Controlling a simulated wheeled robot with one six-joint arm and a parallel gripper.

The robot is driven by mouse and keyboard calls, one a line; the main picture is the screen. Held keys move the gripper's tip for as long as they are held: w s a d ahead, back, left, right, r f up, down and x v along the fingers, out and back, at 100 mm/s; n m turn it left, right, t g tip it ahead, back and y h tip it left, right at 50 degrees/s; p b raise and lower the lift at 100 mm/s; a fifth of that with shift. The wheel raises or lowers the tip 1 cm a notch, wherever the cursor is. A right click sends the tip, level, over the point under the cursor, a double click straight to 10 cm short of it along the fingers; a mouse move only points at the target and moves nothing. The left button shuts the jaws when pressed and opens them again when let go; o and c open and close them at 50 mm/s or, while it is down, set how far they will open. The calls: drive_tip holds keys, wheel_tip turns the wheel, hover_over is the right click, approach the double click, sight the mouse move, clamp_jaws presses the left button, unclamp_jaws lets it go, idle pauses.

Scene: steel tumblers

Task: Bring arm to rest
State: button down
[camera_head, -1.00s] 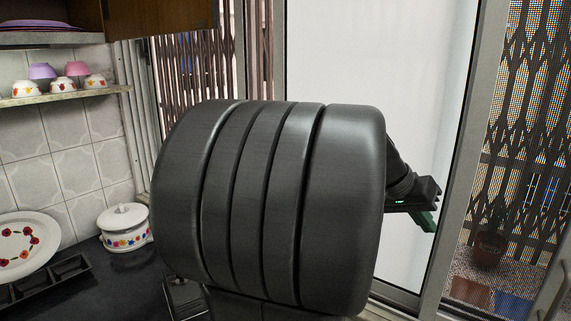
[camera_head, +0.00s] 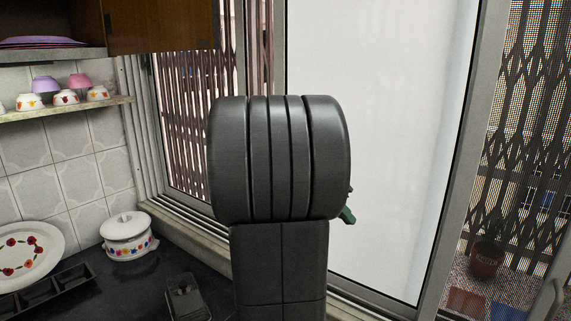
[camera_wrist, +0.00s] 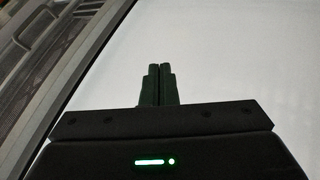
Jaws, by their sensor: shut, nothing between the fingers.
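My gripper (camera_wrist: 158,85) shows in the wrist view with its two green fingers together and nothing between them. A pale, blank panel fills most of the background behind it. In the head view my arm's large dark joint stands upright in the middle and hides most of the gripper. Only a small green part of the gripper (camera_head: 347,215) shows past the joint's right edge, in front of the white window panel (camera_head: 400,130). No steel tumblers are in view.
A dark counter (camera_head: 150,282) at lower left holds a lidded white pot (camera_head: 127,240), a floral plate (camera_head: 28,255) and a black tray (camera_head: 50,288). A shelf (camera_head: 70,108) with bowls is above. A metal-framed window and lattice stand behind and right.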

drive_tip(key=shift+w+a+f, duration=0.15)
drive_tip(key=shift+w+a, duration=0.6)
drive_tip(key=shift+a, duration=0.2)
